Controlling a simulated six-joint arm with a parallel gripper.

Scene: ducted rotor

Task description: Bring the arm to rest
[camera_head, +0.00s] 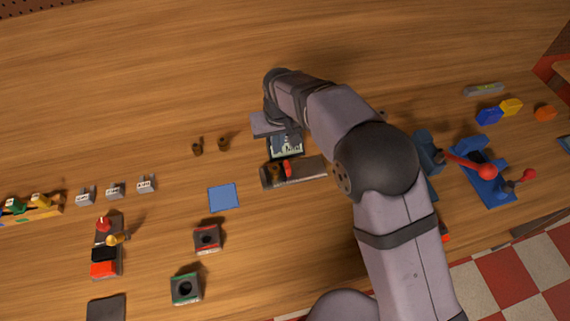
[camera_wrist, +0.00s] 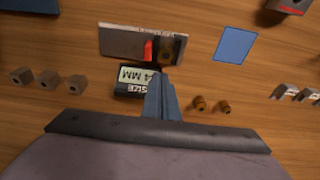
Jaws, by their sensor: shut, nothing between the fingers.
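My gripper shows in the wrist view as narrow blue-grey fingers (camera_wrist: 163,98), shut with nothing between them. They point down over the wooden table beside a small dark-framed display (camera_wrist: 130,82) reading "MM", and hide part of it. The display (camera_head: 286,148) also shows in the head view, just below the end of my arm. In the head view my arm reaches up from the bottom right and bends left, and my fingertips are hidden. I cannot tell whether the fingers touch the display.
A grey plate (camera_head: 310,168) with a red part lies by the display. Two brown bushings (camera_head: 223,143) and a blue square (camera_head: 223,197) lie left. Blue clamps with red knobs (camera_head: 484,171) stand right. Labelled grey blocks (camera_head: 115,191) stand far left. The table's upper left is clear.

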